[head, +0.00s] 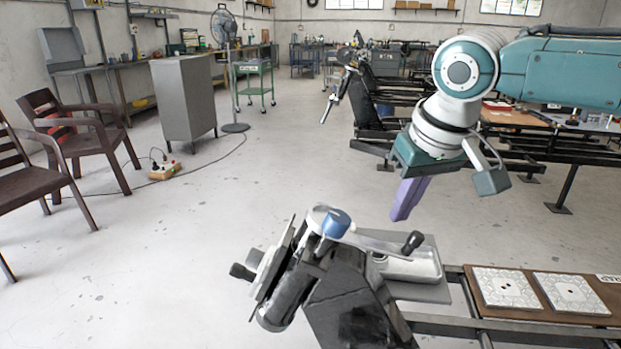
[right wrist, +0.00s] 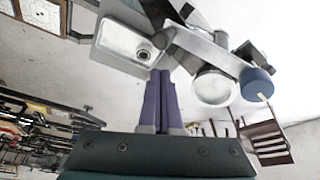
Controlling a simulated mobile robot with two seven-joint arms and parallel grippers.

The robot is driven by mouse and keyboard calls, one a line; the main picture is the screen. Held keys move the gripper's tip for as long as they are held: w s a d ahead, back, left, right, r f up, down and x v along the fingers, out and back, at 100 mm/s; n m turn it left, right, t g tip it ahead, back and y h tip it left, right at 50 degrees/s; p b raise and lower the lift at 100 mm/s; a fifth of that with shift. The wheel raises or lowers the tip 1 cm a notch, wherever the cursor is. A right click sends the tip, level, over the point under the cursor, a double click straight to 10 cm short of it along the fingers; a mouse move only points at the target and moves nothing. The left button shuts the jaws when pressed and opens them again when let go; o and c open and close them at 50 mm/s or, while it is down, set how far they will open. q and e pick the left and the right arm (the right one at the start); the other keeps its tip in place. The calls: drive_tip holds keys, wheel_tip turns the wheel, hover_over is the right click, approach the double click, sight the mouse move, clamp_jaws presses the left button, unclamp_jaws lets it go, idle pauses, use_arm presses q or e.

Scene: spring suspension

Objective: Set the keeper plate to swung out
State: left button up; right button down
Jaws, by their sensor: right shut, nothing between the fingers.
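A spring suspension fixture (head: 345,300) with a dark angled body stands at the lower middle of the head view. On its top is a pale metal bar with a blue knob (head: 336,222). In the right wrist view the bar (right wrist: 205,48) runs slantwise to the blue knob (right wrist: 256,85), above a round pale part (right wrist: 213,87). I take this bar for the keeper plate, but cannot tell its setting for sure. My right gripper (head: 402,214), with purple fingers, is shut and empty, above and right of the fixture, apart from the bar. My left gripper is out of view.
A metal tray (head: 430,291) adjoins the fixture on the right. A bench with white patterned tiles (head: 505,290) continues rightward. A similar fixture stands farther back.

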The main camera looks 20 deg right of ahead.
sight(415, 236)
drive_tip(key=shift+s+a+f, duration=0.15)
drive_tip(key=shift+s+f, duration=0.05)
drive_tip(key=shift+s, duration=0.9)
drive_tip(key=shift+p, duration=0.3)
drive_tip(key=p, duration=0.1)
drive_tip(key=s+m+p, duration=0.1)
drive_tip(key=p, duration=0.1)
drive_tip(key=s+m+p, duration=0.1)
drive_tip(key=p, duration=0.1)
drive_tip(key=shift+a+r+g, duration=0.25)
drive_tip(key=shift+a+g, duration=0.05)
drive_tip(key=shift+g, duration=0.1)
drive_tip(key=shift+s+f+m+p, duration=0.1)
drive_tip(key=shift+m+p, duration=0.2)
drive_tip(key=shift+p, duration=0.1)
drive_tip(key=shift+s+a+f, duration=0.1)
drive_tip(key=shift+f, duration=0.2)
